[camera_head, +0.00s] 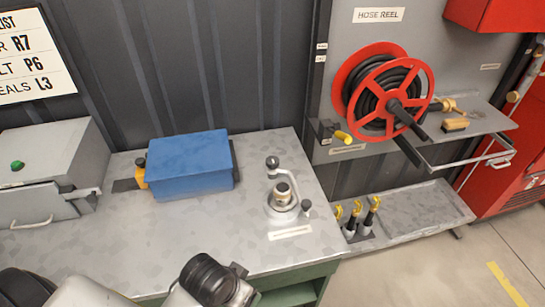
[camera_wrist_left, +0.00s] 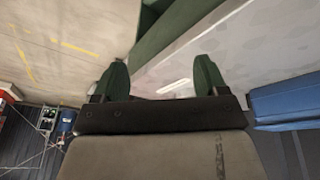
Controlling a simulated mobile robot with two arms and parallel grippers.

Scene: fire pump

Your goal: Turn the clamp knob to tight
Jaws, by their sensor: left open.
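A metal clamp fixture (camera_head: 284,200) stands on a round base near the right end of the grey workbench. A cylindrical metal part sits upright in it. A curved arm rises behind it to a dark round knob (camera_head: 272,162), and a smaller dark knob (camera_head: 306,206) stands at its right side. I cannot tell which is the clamp knob, or its setting. My left gripper (camera_wrist_left: 161,75) shows in the left wrist view with its two green fingers apart and nothing between them. In the head view my left arm is at the bottom, short of the clamp. My right gripper is out of view.
A blue box (camera_head: 190,165) stands left of the clamp on the workbench (camera_head: 130,240), with a grey cabinet (camera_head: 50,165) farther left. A red hose reel (camera_head: 390,95) hangs at the right, above a tray (camera_head: 425,210). The bench front is clear.

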